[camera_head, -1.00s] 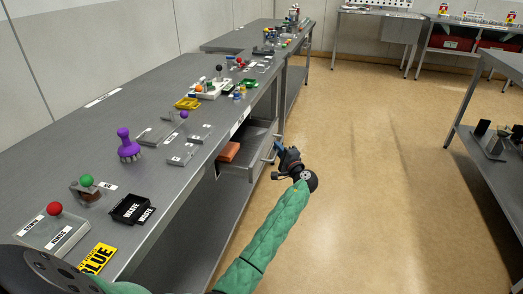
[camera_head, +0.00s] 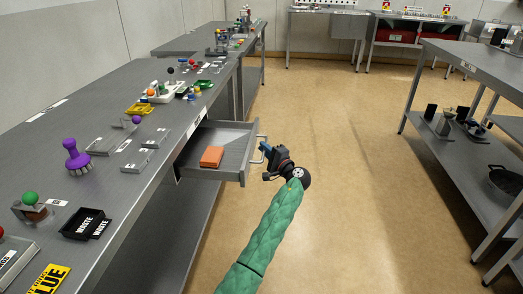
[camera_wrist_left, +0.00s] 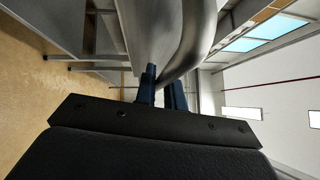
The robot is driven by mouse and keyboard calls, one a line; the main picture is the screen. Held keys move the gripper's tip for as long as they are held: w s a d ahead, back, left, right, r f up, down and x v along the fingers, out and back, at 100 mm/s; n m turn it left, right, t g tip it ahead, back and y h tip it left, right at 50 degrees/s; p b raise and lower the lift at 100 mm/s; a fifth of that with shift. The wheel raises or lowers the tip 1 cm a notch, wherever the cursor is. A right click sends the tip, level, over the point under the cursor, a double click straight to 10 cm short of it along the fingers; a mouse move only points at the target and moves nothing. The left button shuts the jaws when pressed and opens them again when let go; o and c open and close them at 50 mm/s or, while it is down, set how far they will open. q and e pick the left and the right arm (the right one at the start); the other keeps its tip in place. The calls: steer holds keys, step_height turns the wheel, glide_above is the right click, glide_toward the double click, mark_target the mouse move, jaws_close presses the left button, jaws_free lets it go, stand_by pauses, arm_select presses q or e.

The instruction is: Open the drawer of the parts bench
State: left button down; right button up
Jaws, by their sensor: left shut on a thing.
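The parts bench (camera_head: 110,95) runs along the left of the head view. Its grey drawer (camera_head: 232,137) is pulled well out on the bench's right side, and an orange block (camera_head: 211,157) lies inside it. My left gripper (camera_head: 266,150) is at the drawer's front, shut on the bar handle (camera_head: 257,152). In the left wrist view the blue fingertips (camera_wrist_left: 161,90) are around the curved metal handle (camera_wrist_left: 192,45); the drawer front shows behind it. My right gripper is not in view.
The bench top holds a purple brush (camera_head: 76,158), a black waste tray (camera_head: 84,223) and a yellow tray (camera_head: 139,109). The floor right of the drawer is clear. Another table (camera_head: 470,70) with a lower shelf stands at the right.

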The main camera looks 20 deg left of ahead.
arm_select(q)
steer(key=shift+f, duration=0.1)
steer(key=c, duration=1.5)
jaws_free()
steer(key=shift+d, duration=0.1)
steer(key=v, duration=0.7)
steer(key=shift+s+d, duration=0.2)
steer(key=shift+d, duration=0.05)
